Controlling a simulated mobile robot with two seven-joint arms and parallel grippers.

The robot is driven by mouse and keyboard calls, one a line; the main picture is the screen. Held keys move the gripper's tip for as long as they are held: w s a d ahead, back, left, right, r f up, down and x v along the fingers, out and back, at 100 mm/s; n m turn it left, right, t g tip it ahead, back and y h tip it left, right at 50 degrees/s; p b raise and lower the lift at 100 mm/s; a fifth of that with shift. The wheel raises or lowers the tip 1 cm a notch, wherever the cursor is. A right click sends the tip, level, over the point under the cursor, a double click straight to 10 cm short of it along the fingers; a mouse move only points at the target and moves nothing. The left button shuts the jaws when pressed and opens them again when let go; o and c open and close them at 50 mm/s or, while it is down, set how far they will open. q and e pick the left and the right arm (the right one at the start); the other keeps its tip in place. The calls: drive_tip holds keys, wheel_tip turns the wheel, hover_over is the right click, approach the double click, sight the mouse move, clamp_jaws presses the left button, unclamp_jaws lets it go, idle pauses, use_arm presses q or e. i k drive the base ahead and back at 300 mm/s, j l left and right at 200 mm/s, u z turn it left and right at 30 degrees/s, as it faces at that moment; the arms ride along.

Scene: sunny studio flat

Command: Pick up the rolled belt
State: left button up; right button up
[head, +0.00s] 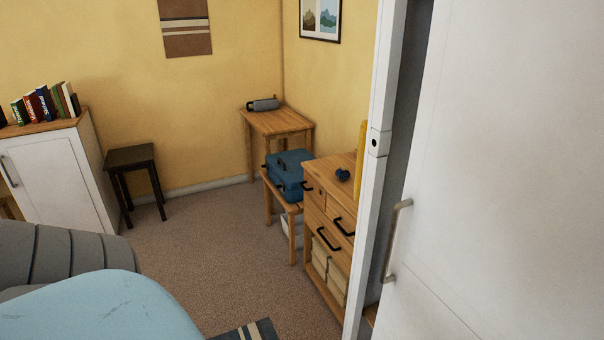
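No rolled belt can be made out for certain. A small dark blue object (342,174) lies on top of the wooden chest of drawers (320,168); it is too small to tell whether it is a rolled belt. Neither of my grippers is in view. The white door on the right hides part of the chest and whatever stands behind it.
A white door (500,170) and its frame fill the right side. A blue case (288,178) sits on a low wooden stand. A wooden table (278,123), dark stool (131,158) and white cabinet (60,175) stand along the walls. Carpet (215,240) is clear mid-room.

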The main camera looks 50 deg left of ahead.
sight(342, 172)
drive_tip(key=u, duration=1.4)
drive_tip(key=i+j+u, duration=0.35)
drive_tip(key=i, duration=0.15)
drive_tip(key=i+j+u, duration=0.35)
drive_tip(key=i, duration=0.15)
drive_tip(key=i+u, duration=0.35)
drive_tip(key=i, duration=0.15)
drive_tip(key=i+z, duration=0.2)
drive_tip(key=i, duration=0.3)
drive_tip(key=i+j+z, duration=0.25)
drive_tip(key=i, duration=0.2)
drive_tip(key=i+j+z, duration=0.2)
drive_tip(key=i, duration=0.25)
